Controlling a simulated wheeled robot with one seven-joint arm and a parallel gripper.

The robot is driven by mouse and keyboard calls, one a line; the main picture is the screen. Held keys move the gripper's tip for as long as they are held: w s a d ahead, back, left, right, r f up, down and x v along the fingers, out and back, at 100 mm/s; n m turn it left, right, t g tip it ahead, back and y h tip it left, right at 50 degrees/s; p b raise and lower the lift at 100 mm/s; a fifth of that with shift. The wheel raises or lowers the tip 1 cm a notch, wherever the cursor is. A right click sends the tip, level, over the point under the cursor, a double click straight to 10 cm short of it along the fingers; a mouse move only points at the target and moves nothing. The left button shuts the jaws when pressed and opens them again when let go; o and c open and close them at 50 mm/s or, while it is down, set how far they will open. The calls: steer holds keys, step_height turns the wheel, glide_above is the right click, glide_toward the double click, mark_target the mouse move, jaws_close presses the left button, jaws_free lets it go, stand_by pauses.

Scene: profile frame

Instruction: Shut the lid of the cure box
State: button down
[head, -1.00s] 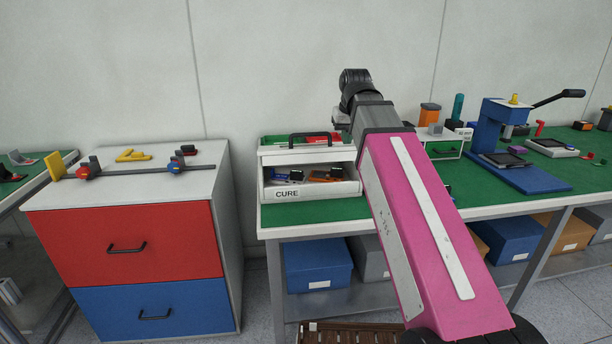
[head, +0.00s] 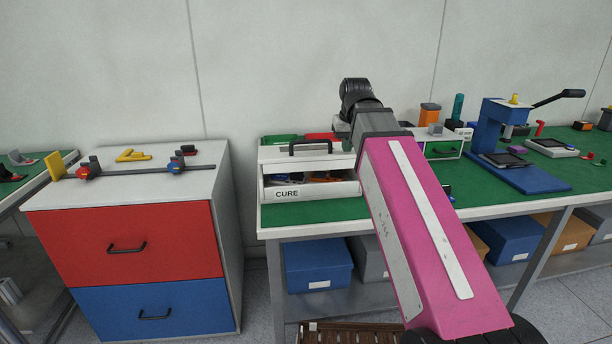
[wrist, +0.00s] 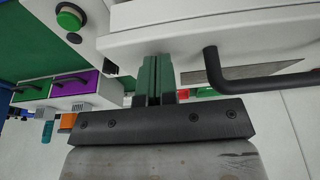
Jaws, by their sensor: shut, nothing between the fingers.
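The white cure box (head: 325,192) sits at the left end of the green-topped bench, with its CURE label facing front. Its lid (head: 278,161), with a black handle (head: 310,147), is tilted partly open. A narrower gap shows small blue and orange items inside. In the wrist view my gripper (wrist: 156,62) is shut with nothing in it. Its fingertips are against or very close to the white lid (wrist: 165,38), beside the black handle (wrist: 212,68); exact contact cannot be told. In the head view my fingers are hidden behind my arm.
Green (head: 278,140) and red (head: 320,136) items stand behind the box. A small white drawer unit (head: 452,147) and a blue press (head: 500,125) stand to the right. A red and blue cabinet (head: 140,240) is at the left, across a narrow gap.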

mark_target(347, 159)
steer(key=shift+s+d+f, duration=0.1)
steer(key=shift+s+f, duration=0.1)
steer(key=shift+f, duration=0.45)
steer(key=shift+s+f, duration=0.2)
steer(key=shift+f, duration=0.65)
steer(key=shift+f, duration=0.75)
steer(key=shift+r, duration=4.05)
